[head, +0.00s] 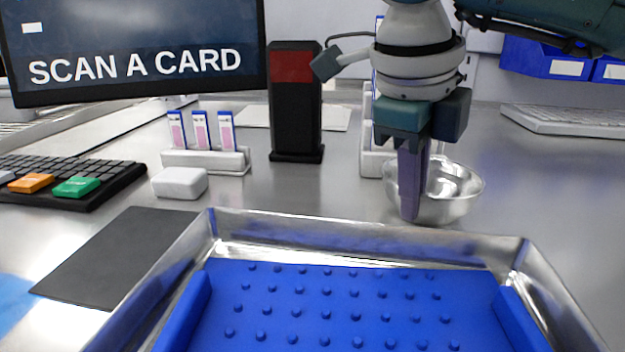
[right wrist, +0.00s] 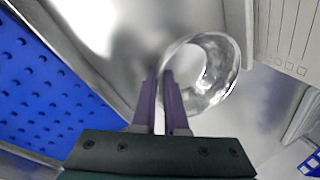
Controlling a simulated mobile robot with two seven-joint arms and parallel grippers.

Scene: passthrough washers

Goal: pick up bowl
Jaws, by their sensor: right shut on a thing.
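A shiny metal bowl (head: 455,190) stands on the grey metal counter, behind the right part of the tray. My right gripper (head: 411,215) points down at the bowl's left side and is shut on its rim. In the right wrist view, the purple fingers (right wrist: 165,78) pinch the near wall of the bowl (right wrist: 212,75). A finger hides part of the bowl's left side in the head view. I cannot tell whether the bowl's base touches the counter. My left gripper is not in view.
A metal tray (head: 370,240) with a blue studded mat (head: 340,310) fills the front. A black card reader (head: 296,110), a card holder (head: 205,160), a white box (head: 180,183) and a keyboard (head: 70,180) stand to the left.

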